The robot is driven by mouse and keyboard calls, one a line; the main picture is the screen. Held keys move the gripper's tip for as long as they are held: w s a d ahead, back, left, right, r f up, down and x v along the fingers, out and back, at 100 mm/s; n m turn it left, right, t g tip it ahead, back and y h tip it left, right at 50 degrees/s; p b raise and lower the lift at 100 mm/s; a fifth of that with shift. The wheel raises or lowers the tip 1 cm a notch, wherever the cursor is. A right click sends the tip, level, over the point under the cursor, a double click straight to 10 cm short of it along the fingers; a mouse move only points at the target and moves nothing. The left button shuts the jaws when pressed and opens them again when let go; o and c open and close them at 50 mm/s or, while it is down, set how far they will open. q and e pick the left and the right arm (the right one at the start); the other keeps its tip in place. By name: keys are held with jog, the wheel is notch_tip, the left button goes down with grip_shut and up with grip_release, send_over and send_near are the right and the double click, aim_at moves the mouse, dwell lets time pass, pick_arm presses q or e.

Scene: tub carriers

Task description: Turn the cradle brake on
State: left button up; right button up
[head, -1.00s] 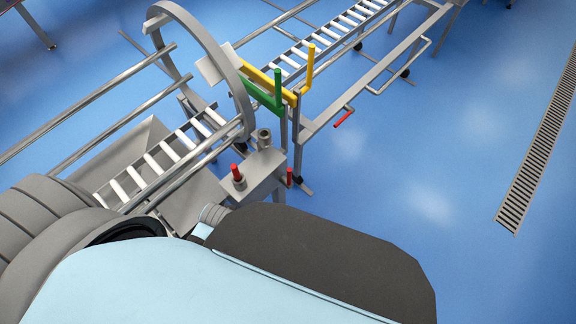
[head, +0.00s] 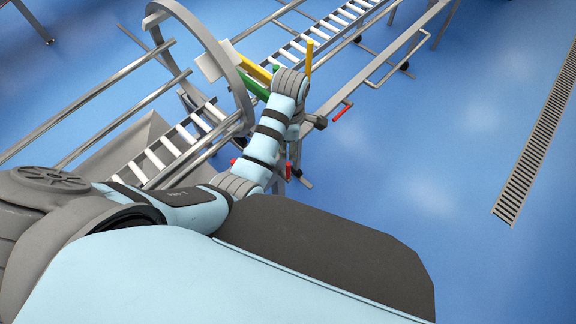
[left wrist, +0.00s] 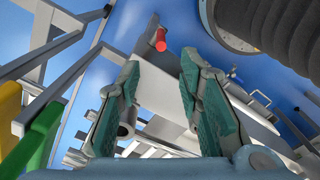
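The cradle is a grey ring frame (head: 222,60) around a roller bed. A green lever (head: 254,87) and a yellow lever (head: 309,59) stand at its right side, partly behind my arm. Both show at the left edge of the left wrist view, green (left wrist: 42,138) and yellow (left wrist: 8,112). My left gripper (head: 318,122) is beside these levers, mostly hidden by my wrist. In the left wrist view its fingers (left wrist: 160,78) are apart and empty. A red-tipped handle (left wrist: 160,40) shows beyond the fingertips, apart from them. Which part is the brake, I cannot tell. My right gripper is out of view.
A red-gripped handle (head: 342,113) sticks out from the conveyor frame (head: 385,60). A small red part (head: 289,171) sits low beside my forearm. Long rails (head: 90,100) run at the left. Blue floor (head: 440,150) is clear to the right, with a drain grate (head: 535,125).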

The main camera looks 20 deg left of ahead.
aim_at(288, 167)
pick_arm(q)
notch_tip(288, 167, down, 13)
jog(key=b, duration=0.4)
jog(key=shift+s+f+b, duration=0.1)
jog(key=shift+b, duration=0.2)
jog(key=shift+a, duration=0.1)
jog(key=shift+c, duration=0.4)
grip_shut()
